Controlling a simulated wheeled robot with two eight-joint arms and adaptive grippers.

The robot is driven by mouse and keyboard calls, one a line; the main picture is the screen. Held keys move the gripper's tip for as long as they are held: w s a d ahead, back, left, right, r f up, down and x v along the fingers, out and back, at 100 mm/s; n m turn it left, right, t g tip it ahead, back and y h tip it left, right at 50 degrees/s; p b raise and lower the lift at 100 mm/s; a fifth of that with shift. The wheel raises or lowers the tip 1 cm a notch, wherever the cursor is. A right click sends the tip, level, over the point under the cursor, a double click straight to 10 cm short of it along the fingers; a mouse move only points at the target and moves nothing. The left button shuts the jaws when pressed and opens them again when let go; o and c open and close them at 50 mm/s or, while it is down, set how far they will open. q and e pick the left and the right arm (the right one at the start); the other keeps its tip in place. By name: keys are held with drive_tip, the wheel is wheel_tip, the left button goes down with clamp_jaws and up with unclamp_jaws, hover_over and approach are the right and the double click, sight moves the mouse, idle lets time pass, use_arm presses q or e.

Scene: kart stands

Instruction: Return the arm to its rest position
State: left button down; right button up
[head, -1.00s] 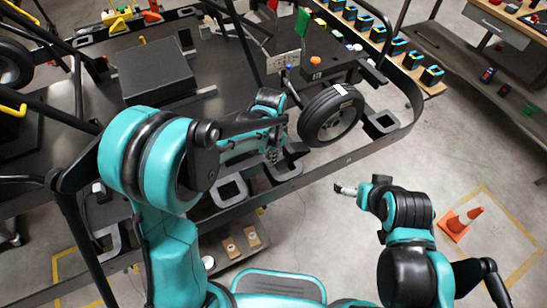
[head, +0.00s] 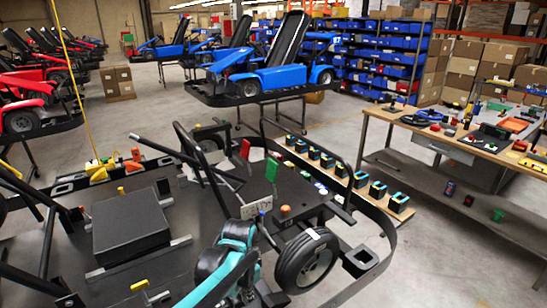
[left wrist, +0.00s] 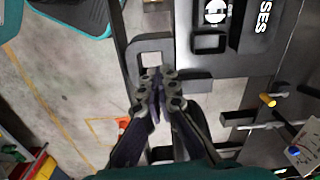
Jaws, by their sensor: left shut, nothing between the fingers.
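My left arm (head: 237,232) comes in at the bottom of the head view, over the near part of the kart stand, left of the kart's front wheel (head: 307,260). My left gripper (left wrist: 157,88) shows best in the left wrist view. Its fingers are together, with nothing between them, above the dark frame and grey floor. In the head view its fingertips are hard to make out. My right gripper and right arm are out of the head view.
The kart frame has a black box (head: 131,232) and upright levers. Behind it stand a narrow bench with several black-and-blue blocks (head: 377,190) and a workbench with tools (head: 440,140). A blue kart (head: 270,75) stands farther back. Grey floor (head: 425,270) is clear at right.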

use_arm(q)
drive_tip(key=s+a+r+n+t+b, duration=0.1)
drive_tip(key=s+a+n+t, duration=0.2)
drive_tip(key=s, duration=0.4)
drive_tip(key=s+a+r+n+t+b, duration=0.1)
drive_tip(key=s+a+n+t+b, duration=0.1)
drive_tip(key=s+a+n, duration=0.4)
drive_tip(key=shift+s+a+r+n+t, duration=0.15)
drive_tip(key=shift+s+a+n+t, duration=0.15)
drive_tip(key=shift+s+a+t, duration=0.35)
drive_tip(key=shift+w+d, duration=0.1)
drive_tip(key=shift+d, duration=0.1)
